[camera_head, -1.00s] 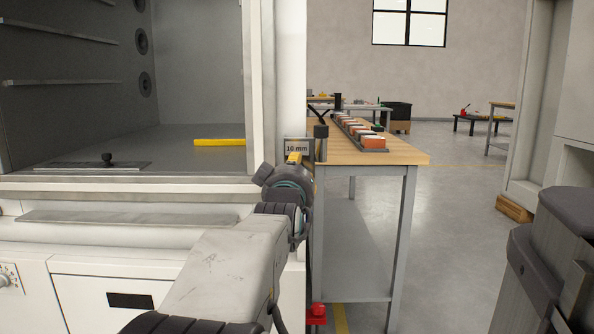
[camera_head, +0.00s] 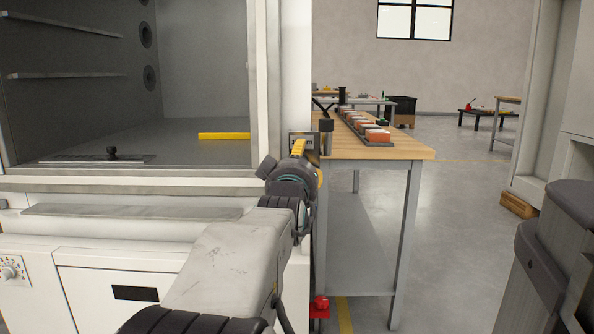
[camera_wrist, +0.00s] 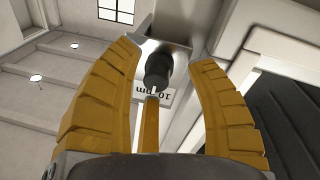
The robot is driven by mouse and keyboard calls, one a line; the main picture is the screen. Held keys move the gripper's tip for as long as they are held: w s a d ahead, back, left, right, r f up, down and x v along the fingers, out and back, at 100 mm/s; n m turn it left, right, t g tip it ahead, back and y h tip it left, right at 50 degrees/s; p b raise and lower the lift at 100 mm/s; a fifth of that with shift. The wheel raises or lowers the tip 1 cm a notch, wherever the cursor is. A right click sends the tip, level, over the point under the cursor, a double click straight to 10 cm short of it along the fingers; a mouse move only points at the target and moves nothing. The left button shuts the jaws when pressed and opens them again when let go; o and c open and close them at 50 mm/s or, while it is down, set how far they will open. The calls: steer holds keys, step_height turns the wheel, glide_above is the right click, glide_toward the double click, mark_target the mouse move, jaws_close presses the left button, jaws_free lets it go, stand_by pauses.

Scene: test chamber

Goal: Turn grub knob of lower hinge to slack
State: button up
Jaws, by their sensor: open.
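A dark round knob (camera_wrist: 158,70) sits on a pale metal hinge bracket (camera_wrist: 166,48) in the wrist view. A tag reading 10 mm (camera_wrist: 154,96) shows upside down behind it. My gripper (camera_wrist: 164,54) is open, with its yellow ribbed fingers apart on either side of the knob. I see no clear contact. A narrow yellow piece points up at the knob from below. In the head view my gripper (camera_head: 299,147) is at the right edge of the white cabinet's frame, in front of the tag, and hides most of it. The knob cannot be made out there.
The open cabinet (camera_head: 295,60) stands at the left, with a yellow bar (camera_head: 224,136) inside. A dark-topped post (camera_head: 326,135) stands just right of my gripper. A wooden bench (camera_head: 400,148) with orange-topped blocks is close behind.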

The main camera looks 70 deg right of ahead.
steer(key=v, duration=1.1)
steer(key=shift+a, duration=0.4)
